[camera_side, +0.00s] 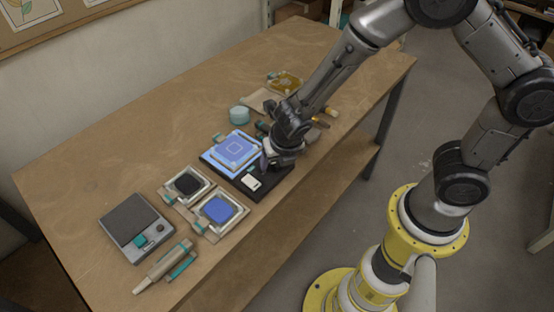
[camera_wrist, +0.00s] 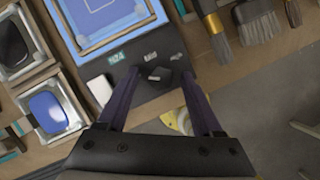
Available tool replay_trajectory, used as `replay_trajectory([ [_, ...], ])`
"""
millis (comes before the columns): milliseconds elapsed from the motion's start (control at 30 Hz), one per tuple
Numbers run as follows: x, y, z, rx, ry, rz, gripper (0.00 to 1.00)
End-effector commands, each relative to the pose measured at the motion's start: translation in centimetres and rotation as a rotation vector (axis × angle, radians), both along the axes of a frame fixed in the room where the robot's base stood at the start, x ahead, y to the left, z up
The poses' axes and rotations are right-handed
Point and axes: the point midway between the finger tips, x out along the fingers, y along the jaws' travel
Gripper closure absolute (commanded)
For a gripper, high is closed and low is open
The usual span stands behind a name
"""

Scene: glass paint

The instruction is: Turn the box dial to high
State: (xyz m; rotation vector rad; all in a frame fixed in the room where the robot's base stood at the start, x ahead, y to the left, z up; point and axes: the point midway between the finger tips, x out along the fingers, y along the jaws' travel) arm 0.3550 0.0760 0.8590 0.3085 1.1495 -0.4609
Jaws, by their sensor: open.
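The box (camera_side: 232,152) has a lit blue panel and a black front strip, which also shows in the wrist view (camera_wrist: 135,106). The dial, a small black knob (camera_wrist: 159,75), sits on that strip below three small marks: teal at left, pale in the middle, fainter at right. Which mark it points to is unclear. A white block or switch (camera_wrist: 100,89) is left of it. My gripper (camera_wrist: 160,78) is open, with one finger on each side of the dial; contact cannot be told. In the side view my gripper (camera_side: 270,160) is low over the strip and hides the dial.
Trays with black (camera_side: 188,183) and blue (camera_side: 217,209) paint stand left of the box. A grey device (camera_side: 135,222) and a pen-like tool (camera_side: 165,266) lie farther left. Brushes (camera_wrist: 258,22) lie right of the box. The table's front edge is close.

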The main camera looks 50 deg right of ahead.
Motion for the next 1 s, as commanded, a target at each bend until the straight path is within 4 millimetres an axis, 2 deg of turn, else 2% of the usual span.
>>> replay_trajectory([
  [67, 0.00, 0.00, 0.01, 0.000, 0.000, 0.000, 0.33],
  [100, 0.00, 0.00, 0.01, 0.000, 0.000, 0.000, 0.36],
  [467, -0.02, 0.01, 0.03, 0.000, 0.000, 0.001, 1.00],
  [767, 0.00, 0.05, 0.03, 0.000, 0.000, -0.012, 1.00],
  [1000, 0.05, 0.13, 0.02, 0.000, 0.000, -0.105, 1.00],
])
